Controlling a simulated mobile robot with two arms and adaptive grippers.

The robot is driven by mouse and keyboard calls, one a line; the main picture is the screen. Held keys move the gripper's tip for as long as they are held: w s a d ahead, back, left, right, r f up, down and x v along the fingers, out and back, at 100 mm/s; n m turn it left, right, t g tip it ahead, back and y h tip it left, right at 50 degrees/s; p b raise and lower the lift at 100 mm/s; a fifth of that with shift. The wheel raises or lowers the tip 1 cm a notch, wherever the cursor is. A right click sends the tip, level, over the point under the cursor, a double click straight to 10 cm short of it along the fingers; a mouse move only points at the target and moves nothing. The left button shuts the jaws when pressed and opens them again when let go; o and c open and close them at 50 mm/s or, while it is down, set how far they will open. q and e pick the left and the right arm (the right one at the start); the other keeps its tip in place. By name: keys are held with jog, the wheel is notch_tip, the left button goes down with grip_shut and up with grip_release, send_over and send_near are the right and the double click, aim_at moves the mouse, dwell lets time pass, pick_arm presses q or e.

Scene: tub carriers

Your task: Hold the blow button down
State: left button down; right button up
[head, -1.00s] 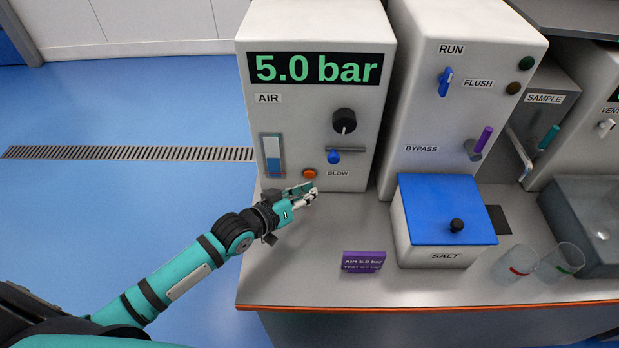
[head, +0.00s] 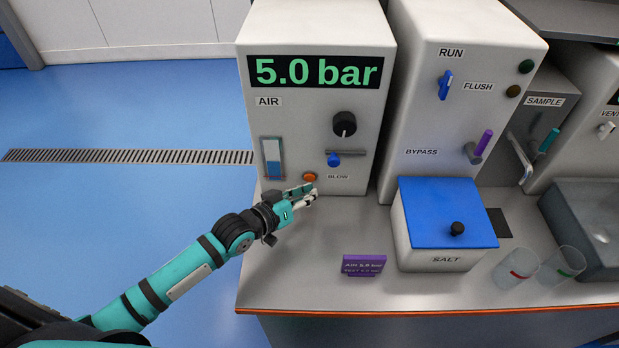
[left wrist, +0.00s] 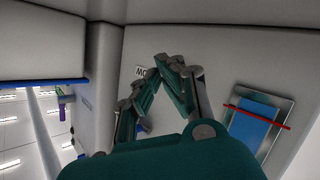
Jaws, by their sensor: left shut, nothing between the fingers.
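The orange blow button (head: 310,177) is on the lower front of the white air unit (head: 290,125), left of the BLOW label (head: 338,177). My left gripper (head: 314,194) is shut and empty, its fingertips close to the unit's front, just below the button in the head view. I cannot tell whether they touch it. In the left wrist view the closed fingertips (left wrist: 172,62) lie over the unit's face. They partly cover the label (left wrist: 140,71), and the button is hidden there. The display (head: 315,71) reads 5.0 bar. My right gripper is not in view.
A black knob (head: 344,124) and a blue lever (head: 334,160) sit above the label. The gauge with blue fill (head: 273,157) is left of them. A purple sign (head: 364,265) and a salt box (head: 446,262) stand on the counter. The counter's front left is clear.

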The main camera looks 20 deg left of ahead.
pick_arm(q)
jog(key=shift+w, duration=0.1)
dwell(0.5)
jog(key=shift+w+a, duration=0.1)
jog(key=shift+w, duration=0.25)
jog(key=shift+w+a, duration=0.15)
jog(key=shift+w, duration=0.25)
dwell(0.6)
jog(key=shift+w+r, duration=0.1)
dwell(0.8)
jog(key=shift+s+d+p, duration=0.25)
jog(key=shift+s+p, duration=0.45)
jog(key=shift+s, duration=0.25)
